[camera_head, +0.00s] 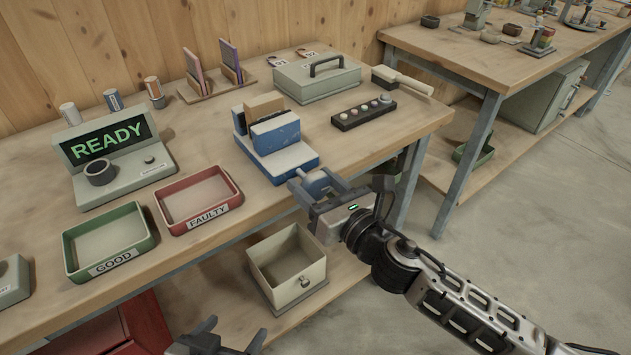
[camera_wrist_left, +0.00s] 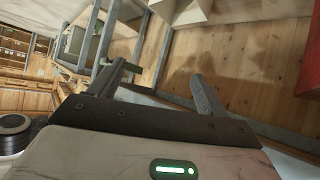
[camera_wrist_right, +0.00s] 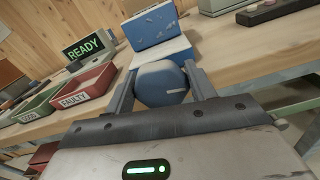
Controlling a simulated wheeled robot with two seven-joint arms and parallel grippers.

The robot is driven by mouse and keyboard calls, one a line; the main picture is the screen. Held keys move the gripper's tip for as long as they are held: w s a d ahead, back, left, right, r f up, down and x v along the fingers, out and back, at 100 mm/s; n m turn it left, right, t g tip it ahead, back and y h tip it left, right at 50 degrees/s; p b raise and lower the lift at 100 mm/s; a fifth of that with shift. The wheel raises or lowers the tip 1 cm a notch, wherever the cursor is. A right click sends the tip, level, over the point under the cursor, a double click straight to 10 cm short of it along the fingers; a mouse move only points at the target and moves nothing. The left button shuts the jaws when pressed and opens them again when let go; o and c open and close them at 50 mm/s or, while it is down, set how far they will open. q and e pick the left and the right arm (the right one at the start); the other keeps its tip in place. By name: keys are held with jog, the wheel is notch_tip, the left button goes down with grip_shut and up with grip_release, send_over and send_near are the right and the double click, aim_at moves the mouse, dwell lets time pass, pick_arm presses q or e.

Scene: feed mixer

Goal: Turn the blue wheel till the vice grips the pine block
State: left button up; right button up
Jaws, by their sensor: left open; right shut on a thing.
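The blue vice (camera_head: 276,150) stands near the front edge of the bench, with the pine block (camera_head: 264,106) between its jaws; from here I cannot tell whether the jaws touch the block. The blue wheel (camera_head: 316,182) is on the vice's front side. My right gripper (camera_head: 320,190) is shut on the wheel, with one finger on each side of it. The right wrist view shows the wheel (camera_wrist_right: 161,84) between the fingers and the vice (camera_wrist_right: 152,28) behind. My left gripper (camera_head: 216,340) is open and empty, low in front of the bench; its fingers (camera_wrist_left: 165,80) show in the left wrist view.
A red FAULTY tray (camera_head: 238,197) and a green GOOD tray (camera_head: 150,243) lie left of the vice. A READY display (camera_head: 130,190) stands behind them. A button strip (camera_head: 340,124) and a grey case (camera_head: 281,82) are to the right and behind. An open drawer box (camera_head: 262,272) sits below.

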jog(key=m, duration=0.3)
jog(key=shift+f, duration=0.1)
